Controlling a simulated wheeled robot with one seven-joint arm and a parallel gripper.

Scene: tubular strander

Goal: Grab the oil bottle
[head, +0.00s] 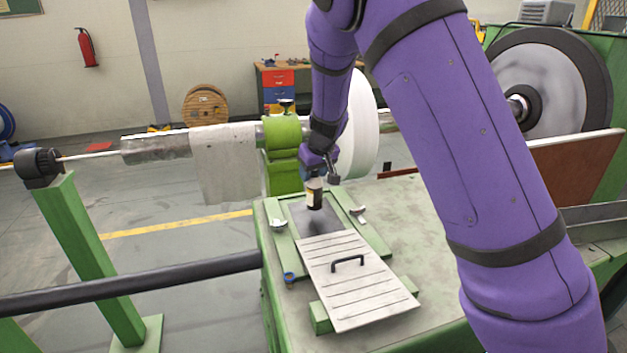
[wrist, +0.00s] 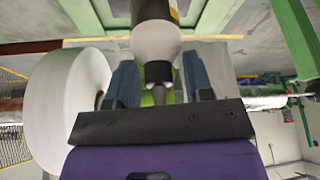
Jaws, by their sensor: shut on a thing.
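In the wrist view the bottle (wrist: 155,42) shows a white shoulder, a black collar and a narrow grey nozzle. The nozzle is between the fingers of my gripper (wrist: 160,88). I cannot tell whether the bottle's base touches the recess.
A slatted cover plate (head: 350,278) with a black handle lies in front of the recess. A green bearing block (head: 282,150) and a white disc (head: 362,125) stand behind the bottle. Small metal pieces (head: 358,214) lie on the rails. The bench is bare right of the plate.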

